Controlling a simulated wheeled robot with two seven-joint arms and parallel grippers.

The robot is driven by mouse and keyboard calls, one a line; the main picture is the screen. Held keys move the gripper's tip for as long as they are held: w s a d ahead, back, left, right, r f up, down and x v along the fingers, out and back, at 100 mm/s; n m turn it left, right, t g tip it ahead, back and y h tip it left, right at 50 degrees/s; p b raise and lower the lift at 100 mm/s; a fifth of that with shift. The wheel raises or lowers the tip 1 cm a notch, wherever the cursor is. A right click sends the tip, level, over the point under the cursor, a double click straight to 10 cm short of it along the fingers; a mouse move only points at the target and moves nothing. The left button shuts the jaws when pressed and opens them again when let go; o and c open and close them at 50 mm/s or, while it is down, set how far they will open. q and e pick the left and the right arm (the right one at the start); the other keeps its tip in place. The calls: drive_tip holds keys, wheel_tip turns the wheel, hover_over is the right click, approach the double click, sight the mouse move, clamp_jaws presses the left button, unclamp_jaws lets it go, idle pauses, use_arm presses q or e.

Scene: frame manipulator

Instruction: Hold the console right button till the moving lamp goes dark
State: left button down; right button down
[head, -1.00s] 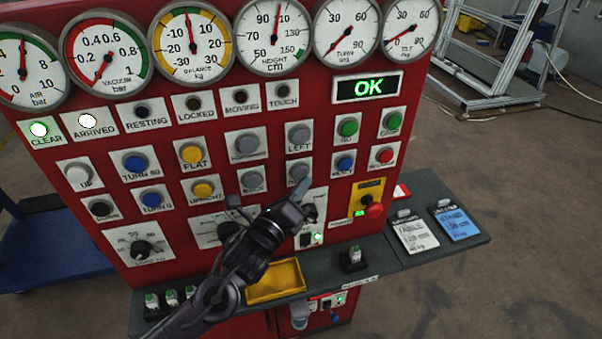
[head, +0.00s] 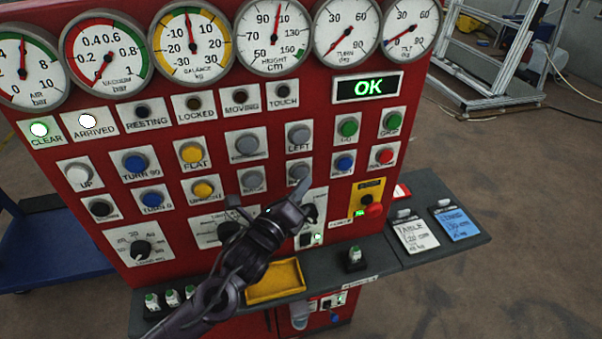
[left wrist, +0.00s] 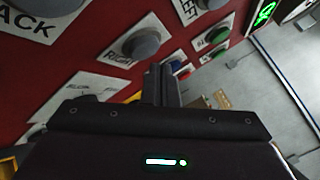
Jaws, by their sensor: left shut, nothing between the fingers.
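The right button (left wrist: 142,42) is a grey round cap on a white plate marked RIGHT in the left wrist view. In the head view its cap (head: 298,172) shows just above my left fingertips. My left gripper (head: 300,190) is shut and empty, its fingers pointing up at the panel. In the left wrist view the shut fingers (left wrist: 165,80) lie just below and right of the cap, and no contact is visible. The moving lamp (head: 240,97) is dark. My right gripper is not in view.
The red console (head: 100,240) also carries the grey left button (head: 299,134), the back button (head: 252,180) and a red knob (head: 374,209). The clear (head: 39,129) and arrived (head: 84,121) lamps are lit. The display (head: 367,87) reads OK. A yellow tray (head: 276,293) sits on the ledge below.

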use_arm(q)
drive_tip(key=shift+w, duration=0.1)
idle(0.3)
drive_tip(key=shift+w+a, duration=0.15)
drive_tip(key=shift+w, duration=0.2)
drive_tip(key=shift+w+a, duration=0.2)
drive_tip(key=shift+w, duration=0.25)
idle(2.0)
drive_tip(key=shift+s, duration=0.15)
idle(1.9)
drive_tip(key=shift+s+d, duration=0.3)
drive_tip(key=shift+s, duration=0.4)
drive_tip(key=shift+s+d+p, duration=0.15)
drive_tip(key=shift+s+d, duration=0.1)
drive_tip(key=shift+s, duration=0.55)
drive_tip(key=shift+s+d+p, duration=0.2)
drive_tip(key=shift+s+d, duration=0.1)
drive_tip(key=shift+s, duration=0.45)
drive_tip(key=shift+s+d+p, duration=0.15)
drive_tip(key=shift+s+d, duration=0.1)
drive_tip(key=shift+s, duration=0.55)
